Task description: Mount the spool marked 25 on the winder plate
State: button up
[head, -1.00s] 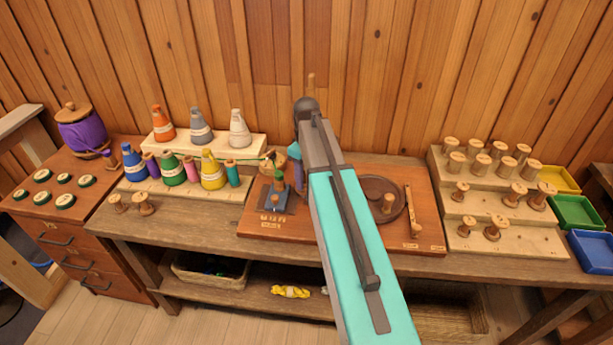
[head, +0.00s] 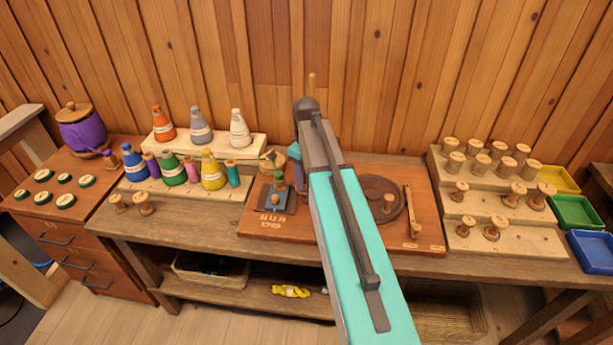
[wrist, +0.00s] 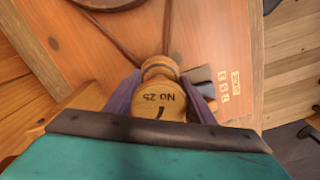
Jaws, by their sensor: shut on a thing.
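The spool marked 25 (wrist: 158,101) is in the wrist view, its pale wooden end with "No 25" facing the camera. My gripper (wrist: 165,84) is shut on it, with a purple finger on each side. In the head view my gripper (head: 297,173) is mostly hidden behind my arm, and the spool cannot be made out. The winder's reddish board (head: 335,232) lies below. On it are a small blue-grey plate with an upright post (head: 275,197) at left and a dark round disc (head: 372,193) with a wooden knob at right. I cannot tell which is the winder plate.
A stepped rack (head: 545,240) with several wooden spools stands at right, beside yellow, green and blue trays (head: 590,250). Coloured thread cones stand on a stepped rack (head: 225,190) at left. Two loose spools (head: 142,204) sit near its front. The plank wall is close behind.

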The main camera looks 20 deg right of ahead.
jog(key=shift+f, duration=0.6)
dwell(1.0)
jog(key=o, duration=0.8)
jog(key=shift+r, duration=0.1)
jog(key=shift+r+p, duration=3.45)
jog(key=shift+r, duration=2)
jog(key=shift+s, duration=0.1)
